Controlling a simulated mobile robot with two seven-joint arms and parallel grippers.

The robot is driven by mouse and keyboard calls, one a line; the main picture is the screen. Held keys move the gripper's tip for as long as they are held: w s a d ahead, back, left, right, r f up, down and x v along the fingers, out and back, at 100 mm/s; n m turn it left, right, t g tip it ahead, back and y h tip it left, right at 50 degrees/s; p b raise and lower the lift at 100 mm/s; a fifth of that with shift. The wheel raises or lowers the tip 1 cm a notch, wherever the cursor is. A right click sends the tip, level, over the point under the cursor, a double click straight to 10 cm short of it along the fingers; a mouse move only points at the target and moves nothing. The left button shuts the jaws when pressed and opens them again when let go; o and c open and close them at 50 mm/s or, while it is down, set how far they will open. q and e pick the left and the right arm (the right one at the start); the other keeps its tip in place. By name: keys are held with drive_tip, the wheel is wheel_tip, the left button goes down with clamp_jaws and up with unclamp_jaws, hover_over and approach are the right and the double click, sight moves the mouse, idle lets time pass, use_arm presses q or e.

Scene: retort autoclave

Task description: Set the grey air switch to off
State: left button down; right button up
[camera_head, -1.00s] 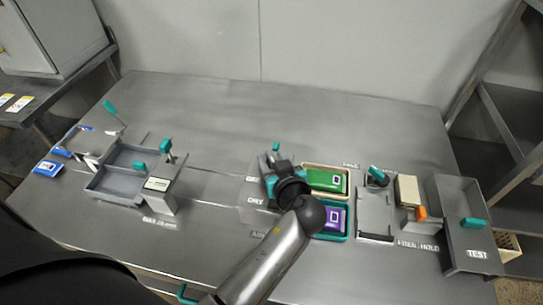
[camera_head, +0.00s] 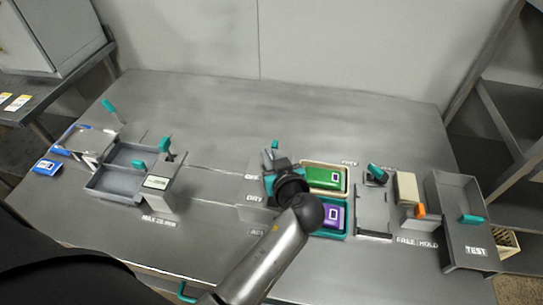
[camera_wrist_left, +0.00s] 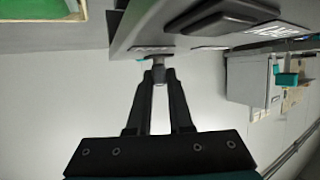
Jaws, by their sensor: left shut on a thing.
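My left gripper (camera_head: 277,170) is over the middle of the bench, beside the labels at the switch panel. In the left wrist view, its two black fingers (camera_wrist_left: 160,78) close together on a small grey lever (camera_wrist_left: 159,62) that sticks out from a grey panel (camera_wrist_left: 135,28). I take this lever to be the grey air switch. A teal piece (camera_wrist_left: 139,57) shows just beside it. In the head view, the switch is mostly hidden by my gripper and wrist, so its setting cannot be read. My right gripper is not in view.
Right of my gripper are trays with a green pack (camera_head: 326,179) and a purple pack (camera_head: 334,216). Further right are an orange-tipped block (camera_head: 420,210) and a grey TEST bin (camera_head: 453,195). A grey bin (camera_head: 108,188) stands left. The rear of the bench is clear.

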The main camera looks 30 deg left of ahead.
use_arm(q)
drive_tip(key=m+h+p, duration=0.1)
drive_tip(key=m+t+h, duration=0.1)
drive_tip(key=m+t+h+p, duration=0.1)
drive_tip(key=shift+s+a+r+p, duration=0.15)
drive_tip(key=shift+s+a+p, duration=0.05)
drive_tip(key=shift+a+p, duration=0.1)
drive_tip(key=m+h+p, duration=0.1)
drive_tip(key=h, duration=0.1)
drive_tip(key=m+t+h+p, duration=0.1)
drive_tip(key=m+h+p, duration=0.3)
drive_tip(key=shift+a+r, duration=0.1)
drive_tip(key=shift+a, duration=0.2)
drive_tip(key=shift+w+a+m+h+p, duration=0.1)
drive_tip(key=shift+m+h+p, duration=1.1)
drive_tip(key=shift+m+h, duration=0.35)
drive_tip(key=shift+f, duration=0.2)
drive_tip(key=c, duration=0.8)
unclamp_jaws()
